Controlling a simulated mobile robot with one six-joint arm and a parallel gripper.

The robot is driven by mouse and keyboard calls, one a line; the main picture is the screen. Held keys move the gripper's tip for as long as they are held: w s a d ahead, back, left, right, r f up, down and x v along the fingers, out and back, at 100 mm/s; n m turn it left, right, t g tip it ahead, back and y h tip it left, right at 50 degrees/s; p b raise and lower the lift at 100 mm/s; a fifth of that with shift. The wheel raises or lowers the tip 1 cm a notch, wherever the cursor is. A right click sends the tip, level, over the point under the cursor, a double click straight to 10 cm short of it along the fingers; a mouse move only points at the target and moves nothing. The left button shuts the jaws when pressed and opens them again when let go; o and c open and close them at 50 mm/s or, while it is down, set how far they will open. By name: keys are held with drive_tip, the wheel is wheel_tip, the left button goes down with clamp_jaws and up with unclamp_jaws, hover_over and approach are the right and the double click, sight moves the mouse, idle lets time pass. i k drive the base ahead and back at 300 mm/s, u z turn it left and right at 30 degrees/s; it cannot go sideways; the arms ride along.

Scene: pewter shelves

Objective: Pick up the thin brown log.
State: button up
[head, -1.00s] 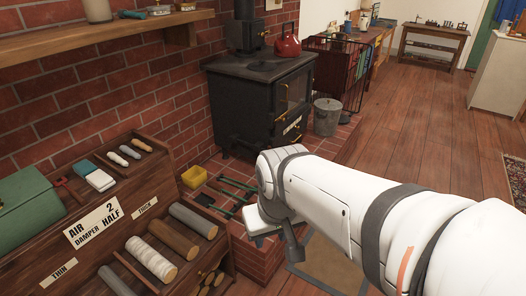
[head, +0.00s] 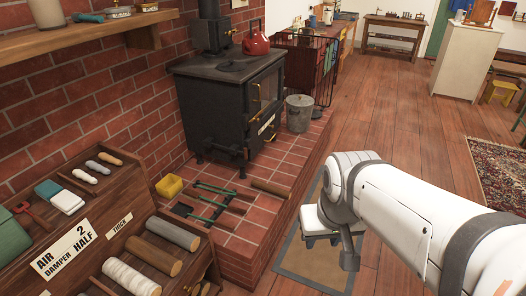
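Several logs lie in the wooden rack at the lower left: a grey one (head: 173,229), a brown one (head: 152,251) and a pale one (head: 130,277). The grey and brown ones lie by the THICK label (head: 119,224). The THIN side is cut off by the frame's lower edge, so I cannot tell whether the thin brown log is in view. A brown bar (head: 270,188) lies on the brick hearth; I cannot tell if it is a log. My gripper (head: 333,245) is at the arm's end, above the floor mat, away from the rack. Its fingers are unclear.
The black stove (head: 235,100) stands on the brick hearth (head: 255,225), with a red kettle (head: 256,37) on top. A grey bucket (head: 299,113), yellow box (head: 169,186) and fire tools (head: 215,195) are also on the hearth. Wooden floor (head: 390,110) is open to the right.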

sight(285, 194)
drive_tip(key=u, duration=0.05)
drive_tip(key=i, duration=1)
drive_tip(key=z, duration=2.45)
drive_tip(key=i, duration=1.6)
drive_tip(key=u, duration=1.85)
